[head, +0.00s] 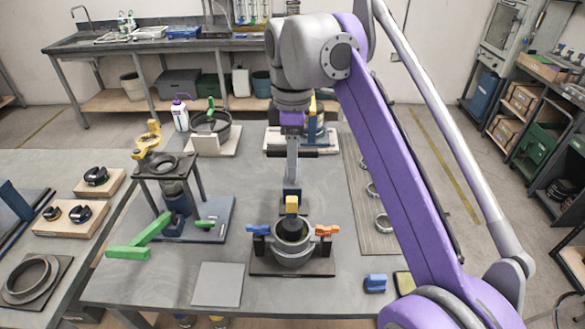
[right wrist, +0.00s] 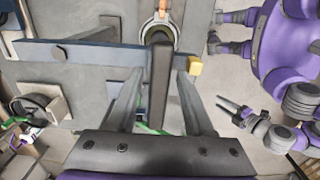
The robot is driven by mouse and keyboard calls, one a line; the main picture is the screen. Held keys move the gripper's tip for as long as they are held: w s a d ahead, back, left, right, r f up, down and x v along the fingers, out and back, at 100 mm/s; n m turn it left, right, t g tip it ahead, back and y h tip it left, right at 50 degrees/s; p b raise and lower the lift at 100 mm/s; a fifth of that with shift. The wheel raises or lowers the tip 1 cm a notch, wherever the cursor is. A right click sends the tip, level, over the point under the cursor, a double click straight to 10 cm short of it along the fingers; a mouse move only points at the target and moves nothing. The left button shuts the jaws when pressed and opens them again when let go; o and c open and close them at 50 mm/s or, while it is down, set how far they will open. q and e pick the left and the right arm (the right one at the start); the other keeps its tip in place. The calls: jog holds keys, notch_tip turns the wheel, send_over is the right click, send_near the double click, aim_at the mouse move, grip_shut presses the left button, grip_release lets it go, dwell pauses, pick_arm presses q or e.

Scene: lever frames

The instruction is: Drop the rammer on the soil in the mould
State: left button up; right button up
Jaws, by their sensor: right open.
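The mould (head: 293,256) is a grey ring on a dark base plate at the front middle of the bench, with a dark round mass (head: 292,228) at its mouth. I cannot tell whether this is soil or the rammer's foot. A blue beam (right wrist: 95,54) with a yellow end (head: 292,204) lies above the mould; it crosses the right wrist view. A dark upright bar (right wrist: 160,90), perhaps the rammer's shaft, stands between my right fingers. My right gripper (head: 292,180) points down over the mould, open. My left gripper (right wrist: 222,107) shows open in the right wrist view, away from the mould.
Clamps, one blue (head: 260,230) and one orange (head: 326,231), flank the mould. A frame with a green handle (head: 140,236) stands left. A grey plate (head: 218,284) lies front left, a blue block (head: 376,283) front right. Rings lie on a mat (head: 372,235) at right.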

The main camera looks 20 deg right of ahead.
jog(key=shift+w+f, duration=0.15)
jog(key=shift+f, duration=0.4)
grip_shut()
dwell(1.1)
